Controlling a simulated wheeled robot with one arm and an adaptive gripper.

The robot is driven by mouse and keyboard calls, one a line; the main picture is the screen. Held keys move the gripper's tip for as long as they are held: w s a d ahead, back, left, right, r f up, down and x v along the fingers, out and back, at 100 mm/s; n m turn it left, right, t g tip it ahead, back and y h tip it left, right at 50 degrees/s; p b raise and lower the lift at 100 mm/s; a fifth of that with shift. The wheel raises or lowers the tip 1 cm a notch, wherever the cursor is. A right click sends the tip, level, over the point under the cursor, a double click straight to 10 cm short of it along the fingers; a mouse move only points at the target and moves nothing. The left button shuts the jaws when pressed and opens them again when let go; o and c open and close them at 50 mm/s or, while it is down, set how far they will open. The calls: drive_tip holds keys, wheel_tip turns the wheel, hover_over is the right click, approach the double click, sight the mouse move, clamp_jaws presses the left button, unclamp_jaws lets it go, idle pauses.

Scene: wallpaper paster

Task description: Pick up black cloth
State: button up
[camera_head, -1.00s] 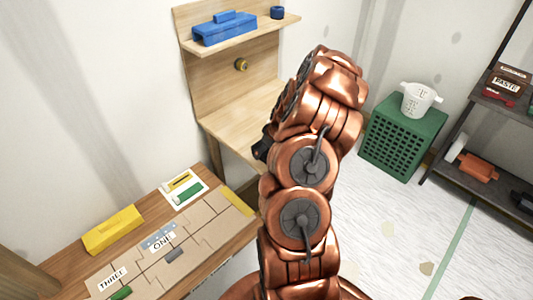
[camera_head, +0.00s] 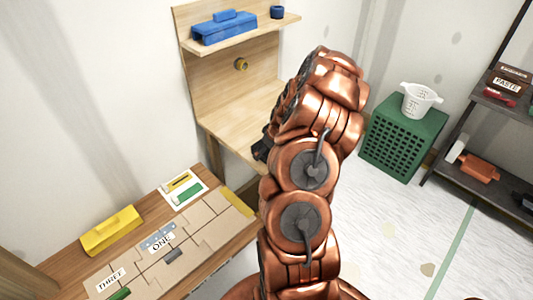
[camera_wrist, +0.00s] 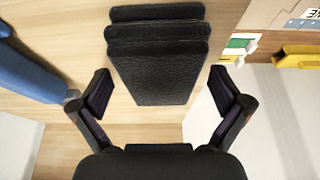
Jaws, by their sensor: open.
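The black cloth (camera_wrist: 157,62) shows in the wrist view as a dark, textured, layered stack on a pale wooden surface. My gripper (camera_wrist: 160,90) is open, with one dark finger to each side of the cloth's lower part. Neither finger is visibly closed on it, and I cannot tell the height gap. In the head view the cloth is not visible. My copper-coloured arm hides much of the wooden shelf unit's right side there, and only a small dark part of my gripper shows at its left edge.
In the wrist view a blue object (camera_wrist: 30,72) lies left of the cloth. The wooden shelf unit (camera_head: 225,85) carries a blue box (camera_head: 224,28) above. A worktable (camera_head: 215,238) with labelled pieces and a yellow box (camera_head: 111,231) stands lower left. A green crate (camera_head: 398,135) stands right.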

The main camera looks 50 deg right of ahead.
drive_tip(key=shift+c, duration=0.4)
drive_tip(key=c, duration=1.1)
drive_tip(key=shift+r+p, duration=0.2)
drive_tip(key=shift+p, duration=0.2)
drive_tip(key=shift+c, duration=0.2)
drive_tip(key=shift+r+p, duration=0.2)
drive_tip(key=shift+p, duration=0.2)
drive_tip(key=shift+b, duration=0.4)
drive_tip(key=shift+r+b, duration=0.8)
drive_tip(key=shift+r, duration=0.8)
drive_tip(key=s+a+b, duration=0.2)
drive_tip(key=s+a, duration=0.1)
drive_tip(key=s, duration=0.4)
drive_tip(key=s+a+r+b, duration=0.1)
drive_tip(key=s+a+b, duration=0.1)
drive_tip(key=s, duration=0.5)
drive_tip(key=shift+s+a+r+b, duration=0.3)
drive_tip(key=shift+s+a, duration=0.1)
drive_tip(key=shift+a, duration=0.15)
